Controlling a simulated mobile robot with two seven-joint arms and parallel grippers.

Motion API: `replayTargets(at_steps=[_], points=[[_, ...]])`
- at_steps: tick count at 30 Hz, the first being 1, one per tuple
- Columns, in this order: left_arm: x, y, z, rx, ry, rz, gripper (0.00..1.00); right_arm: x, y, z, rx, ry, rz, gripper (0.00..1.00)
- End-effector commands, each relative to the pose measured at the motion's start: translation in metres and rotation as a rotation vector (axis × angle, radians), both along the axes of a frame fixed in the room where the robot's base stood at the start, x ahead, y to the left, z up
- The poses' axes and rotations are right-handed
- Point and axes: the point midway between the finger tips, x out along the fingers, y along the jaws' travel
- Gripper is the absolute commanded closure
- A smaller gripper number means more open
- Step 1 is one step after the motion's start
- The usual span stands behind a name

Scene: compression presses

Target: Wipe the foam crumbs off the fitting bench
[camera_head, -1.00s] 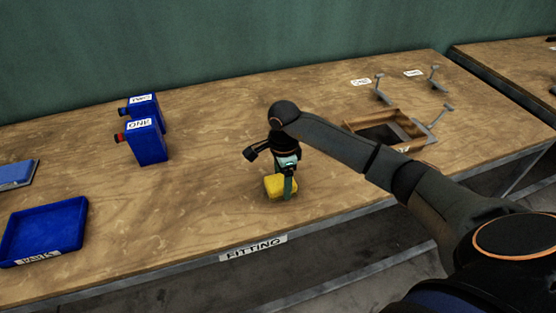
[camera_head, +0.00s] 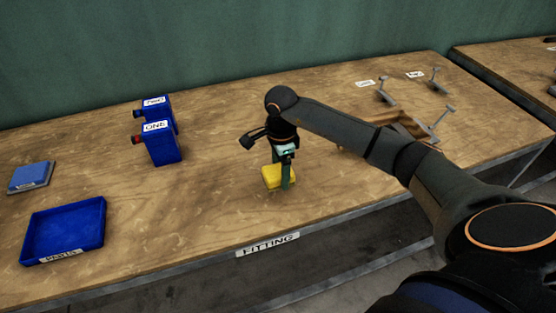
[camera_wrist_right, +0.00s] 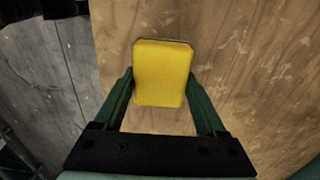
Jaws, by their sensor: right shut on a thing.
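A yellow block, like a sponge (camera_head: 273,177), is at the front middle of the wooden fitting bench (camera_head: 217,200). My right gripper (camera_head: 285,184) is shut on it from above. In the right wrist view the yellow sponge (camera_wrist_right: 162,72) sits between the two green fingers of the right gripper (camera_wrist_right: 163,98), close to the bench's edge. Its underside is hidden, so I cannot tell whether it touches the bench top. Small pale flecks show on the wood in the wrist view; I cannot tell crumbs from wood marks. My left gripper is not in view.
A blue parts tray (camera_head: 64,231) and a blue-grey flat pad (camera_head: 31,176) are at the left. Two blue containers, ONE (camera_head: 162,148) and another behind it (camera_head: 157,108), stand at the back. A wooden box (camera_head: 402,123) and metal brackets (camera_head: 436,120) are at the right.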

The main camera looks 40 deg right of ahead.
Motion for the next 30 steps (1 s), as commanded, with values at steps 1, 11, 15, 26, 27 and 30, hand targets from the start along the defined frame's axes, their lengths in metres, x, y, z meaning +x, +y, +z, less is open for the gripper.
replayTargets(at_steps=[1,11,15,26,27,30], points=[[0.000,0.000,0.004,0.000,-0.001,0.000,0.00,0.000,-0.002,0.007,-0.001,-0.002,-0.002,0.71],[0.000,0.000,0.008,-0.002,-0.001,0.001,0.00,0.001,-0.007,0.026,0.000,-0.001,-0.006,0.71],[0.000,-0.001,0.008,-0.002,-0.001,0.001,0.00,0.001,-0.007,0.025,0.000,0.000,-0.006,0.71],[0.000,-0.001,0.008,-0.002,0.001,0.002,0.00,0.001,-0.007,0.025,0.000,0.000,-0.006,0.71],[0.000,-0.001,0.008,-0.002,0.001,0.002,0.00,0.001,-0.007,0.025,0.000,0.000,-0.006,0.71],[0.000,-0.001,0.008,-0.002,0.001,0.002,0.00,0.001,-0.007,0.025,0.000,0.000,-0.006,0.71]])
